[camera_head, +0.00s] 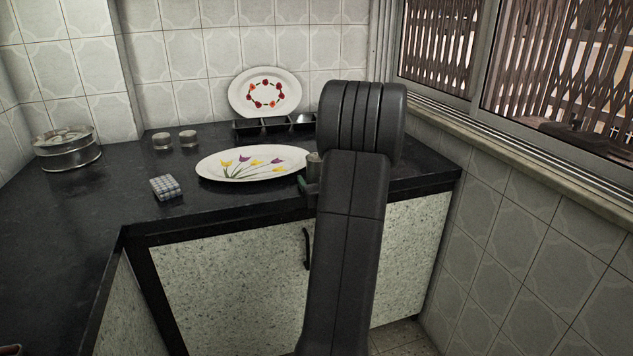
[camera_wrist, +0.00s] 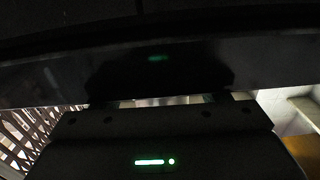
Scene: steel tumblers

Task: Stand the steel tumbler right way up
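A small grey metallic piece (camera_head: 314,166), likely the steel tumbler, shows at the right end of the tulip platter in the head view. My arm covers most of it, so I cannot tell which way up it stands. My gripper is mostly hidden behind my arm in the head view. In the wrist view my gripper (camera_wrist: 160,101) shows as a dark body with a green light, close to a dark, shiny surface that mirrors that light. Its fingertips are too dark to read, and no tumbler can be made out there.
The tulip platter (camera_head: 250,164) lies on the black counter (camera_head: 80,215). Behind are a black tray (camera_head: 275,125) and an upright flowered plate (camera_head: 265,92). A window wall bounds the right.

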